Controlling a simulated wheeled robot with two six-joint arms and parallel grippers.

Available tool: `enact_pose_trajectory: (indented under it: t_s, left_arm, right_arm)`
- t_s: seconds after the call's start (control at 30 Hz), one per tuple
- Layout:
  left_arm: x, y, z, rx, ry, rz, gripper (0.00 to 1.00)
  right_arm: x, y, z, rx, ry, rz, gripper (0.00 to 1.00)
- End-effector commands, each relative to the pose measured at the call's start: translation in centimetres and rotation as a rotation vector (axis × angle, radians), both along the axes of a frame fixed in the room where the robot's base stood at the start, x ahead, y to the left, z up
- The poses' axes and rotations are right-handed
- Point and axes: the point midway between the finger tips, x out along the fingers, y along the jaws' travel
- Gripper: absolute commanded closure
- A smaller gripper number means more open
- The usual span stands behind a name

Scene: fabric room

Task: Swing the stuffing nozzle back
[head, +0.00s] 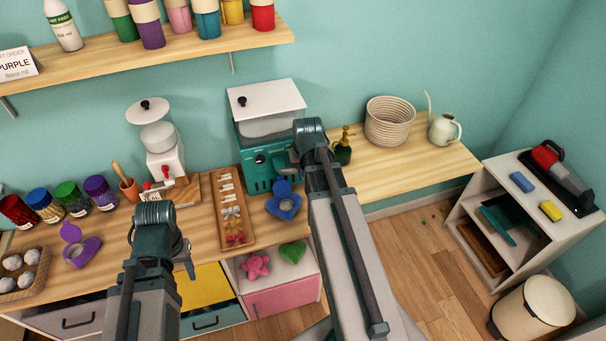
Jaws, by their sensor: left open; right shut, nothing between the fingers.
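The stuffing machine (252,170) is a teal box with a clear hopper and a white lid (265,97), standing at the back of the wooden counter. Its nozzle cannot be made out clearly; my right arm covers the machine's right front. My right gripper (281,161) is shut and empty, close in front of the machine's right side; whether it touches is unclear. A blue heart-shaped piece (284,207) lies on the counter just below it. My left gripper (187,262) is open and empty, low near the counter's front edge, mostly hidden behind its own wrist.
A wooden tray (219,183) of small parts lies left of the machine. A white hand-cranked device (163,150) and several coloured jars (50,206) stand further left. A green bottle (343,147), a woven basket (390,120) and a watering can (444,130) stand right. A shelf (180,45) hangs above.

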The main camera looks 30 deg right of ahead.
Motion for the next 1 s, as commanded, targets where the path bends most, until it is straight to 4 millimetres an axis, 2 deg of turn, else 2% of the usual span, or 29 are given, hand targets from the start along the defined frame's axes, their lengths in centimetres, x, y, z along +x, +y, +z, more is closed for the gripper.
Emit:
enact_pose_trajectory:
  t_s: [0.03,0.2,0.6,0.8,1.0]
  left_arm:
    - [0.0,0.0,-0.4,0.000,0.000,0.000,0.50]
    - [0.0,0.0,-0.7,0.000,0.000,0.001,0.50]
    - [0.0,0.0,-0.7,0.000,0.000,0.001,0.50]
    - [0.0,0.0,-0.7,0.000,0.000,0.001,0.50]
    - [0.0,0.0,-0.7,0.000,0.000,0.001,0.50]
  right_arm:
    - [1.5,-0.5,-0.4,0.000,0.000,0.000,1.00]
    - [3.4,-1.2,-0.7,0.000,0.000,0.000,1.00]
    - [3.7,-1.3,-0.7,0.000,0.000,0.000,1.00]
    - [5.2,-2.8,-0.7,0.000,0.000,-0.001,1.00]
    - [5.1,-2.7,-0.7,0.000,0.000,0.000,1.00]
